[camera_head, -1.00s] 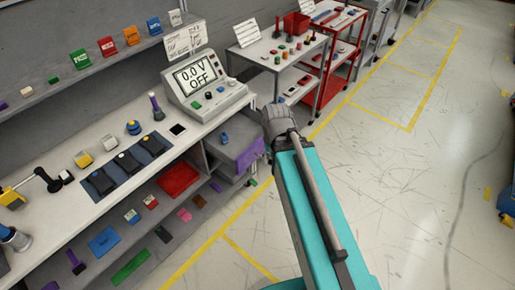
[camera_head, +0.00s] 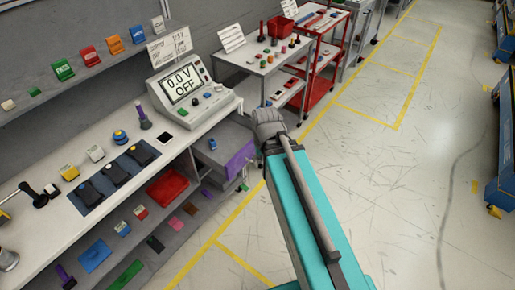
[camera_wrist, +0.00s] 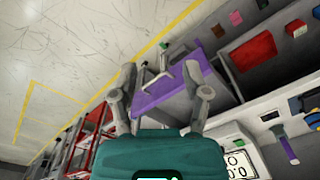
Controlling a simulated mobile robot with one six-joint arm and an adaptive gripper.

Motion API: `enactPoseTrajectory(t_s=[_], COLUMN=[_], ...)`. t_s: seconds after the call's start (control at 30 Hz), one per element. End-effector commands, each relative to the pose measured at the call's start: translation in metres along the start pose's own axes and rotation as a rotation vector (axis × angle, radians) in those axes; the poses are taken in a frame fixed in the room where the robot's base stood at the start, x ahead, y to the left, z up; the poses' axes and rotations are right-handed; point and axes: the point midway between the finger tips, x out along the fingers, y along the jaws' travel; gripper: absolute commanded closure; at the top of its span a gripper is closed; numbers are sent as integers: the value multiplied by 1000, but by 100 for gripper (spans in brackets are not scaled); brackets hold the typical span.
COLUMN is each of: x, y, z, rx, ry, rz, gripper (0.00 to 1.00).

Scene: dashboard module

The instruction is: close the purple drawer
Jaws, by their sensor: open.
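The purple drawer (camera_head: 240,160) is at the end of the workbench, below the worktop, and its purple front faces the aisle. A grey surface behind the front sticks out past the bench, so the drawer looks pulled out. In the head view my arm hides the gripper.
The workbench (camera_head: 60,200) holds a voltage meter (camera_head: 187,88) and small parts. A red bin (camera_head: 167,187) lies on the lower shelf. A grey cart (camera_head: 262,62) and a red cart (camera_head: 322,85) stand beyond.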

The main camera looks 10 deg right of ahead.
Motion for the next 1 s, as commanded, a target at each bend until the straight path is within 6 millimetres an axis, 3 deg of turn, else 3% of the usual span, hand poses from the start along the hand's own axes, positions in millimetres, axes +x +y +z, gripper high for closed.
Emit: enactPoseTrajectory(t_s=[0.03,0.27,0.67,1.0], x=[6,32,88,127], y=[1,10,46,92], z=[-4,-31,-99,-155], rx=[26,268,945,1524], ry=[4,29,34,-49], rz=[-8,-87,-330,-568], gripper=[60,100,100,100])
